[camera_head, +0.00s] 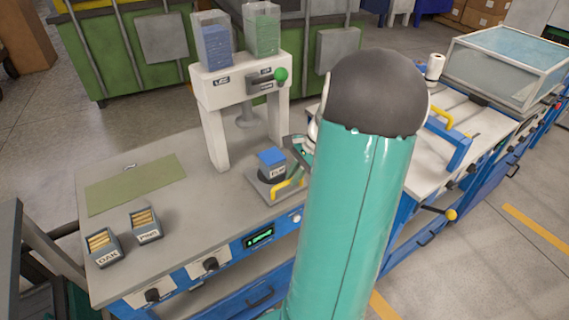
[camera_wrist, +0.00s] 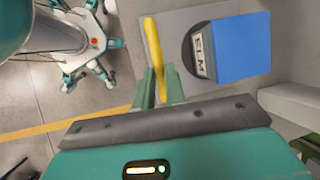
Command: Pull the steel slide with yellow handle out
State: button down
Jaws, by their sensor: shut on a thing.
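The steel slide (camera_head: 254,184) is a flat grey plate under the white press frame, with a yellow handle (camera_head: 283,188) at its front right. In the head view my arm hides most of the gripper.
The white press frame (camera_head: 213,130) with two clear hoppers stands over the slide's back. Two bins labelled OAK (camera_head: 106,260) and PINE (camera_head: 148,236) and a green mat (camera_head: 130,183) lie left. A blue fixture with a yellow handle (camera_head: 440,122) is right of my arm.

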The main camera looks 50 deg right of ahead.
jog(key=shift+s+a, duration=0.15)
jog(key=shift+s, duration=0.35)
jog(key=shift+s+a, duration=0.15)
jog(key=shift+s, duration=0.35)
jog(key=c, duration=1.5)
grip_release()
jog(key=shift+s+a+r, duration=0.1)
jog(key=shift+s+r, duration=0.05)
jog(key=shift+s, duration=0.15)
jog(key=shift+o, duration=0.2)
jog(key=shift+w, duration=0.3)
jog(key=shift+s, duration=0.1)
jog(key=shift+d+r, duration=0.3)
jog(key=shift+r, duration=0.05)
jog(key=v, duration=1.2)
jog(key=shift+s+r, duration=0.15)
jog(key=shift+r, duration=0.2)
